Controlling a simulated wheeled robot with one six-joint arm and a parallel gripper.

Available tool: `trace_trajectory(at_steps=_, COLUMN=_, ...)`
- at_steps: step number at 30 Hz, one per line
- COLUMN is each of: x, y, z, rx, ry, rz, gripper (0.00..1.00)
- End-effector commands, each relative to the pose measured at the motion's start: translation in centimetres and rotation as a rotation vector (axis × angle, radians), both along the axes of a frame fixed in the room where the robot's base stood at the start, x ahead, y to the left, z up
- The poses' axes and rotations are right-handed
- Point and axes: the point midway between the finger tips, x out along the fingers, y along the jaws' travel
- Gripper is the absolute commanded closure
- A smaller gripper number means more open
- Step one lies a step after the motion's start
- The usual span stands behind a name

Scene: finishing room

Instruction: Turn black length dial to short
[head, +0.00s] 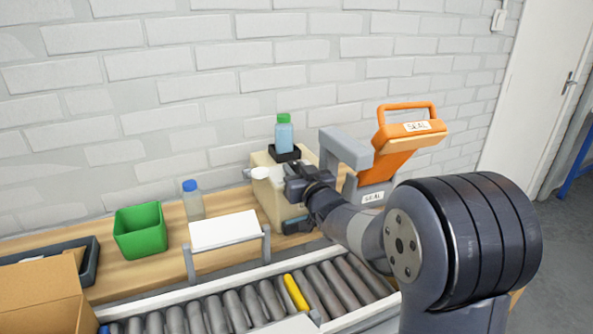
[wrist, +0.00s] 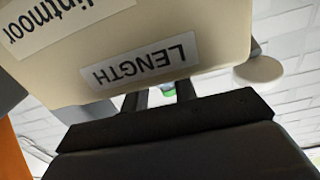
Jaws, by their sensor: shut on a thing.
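The beige machine (head: 265,197) stands on the wooden bench against the wall. Its front fills the top of the wrist view, upside down, with a LENGTH label (wrist: 140,73) and part of a maker's label (wrist: 72,22). My gripper (head: 293,190) is at the machine's front, and its dark fingers (wrist: 160,98) reach up to the face beside the LENGTH label. The gripper is shut on the black length dial. The dial itself is hidden by the fingers, so its pointer and setting cannot be read.
A white round part (wrist: 259,70) projects beside the machine's face. A blue bottle with green cap (head: 284,135) stands in a black holder on top. An orange-handled sealer (head: 400,135) is right. A white-topped stand (head: 224,230), green bin (head: 140,232) and roller conveyor (head: 235,305) lie left and in front.

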Motion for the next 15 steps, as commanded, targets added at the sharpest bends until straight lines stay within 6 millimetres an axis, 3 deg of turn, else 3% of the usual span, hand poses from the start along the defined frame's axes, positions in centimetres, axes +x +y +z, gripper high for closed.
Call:
trace_trajectory(at_steps=4, x=-0.01, y=0.0, z=0.0, rx=0.0, ry=0.0, rz=0.0, gripper=0.96)
trace_trajectory(at_steps=15, x=0.29, y=-0.45, z=0.55, rx=-0.003, ry=-0.005, rz=0.091, gripper=0.96)
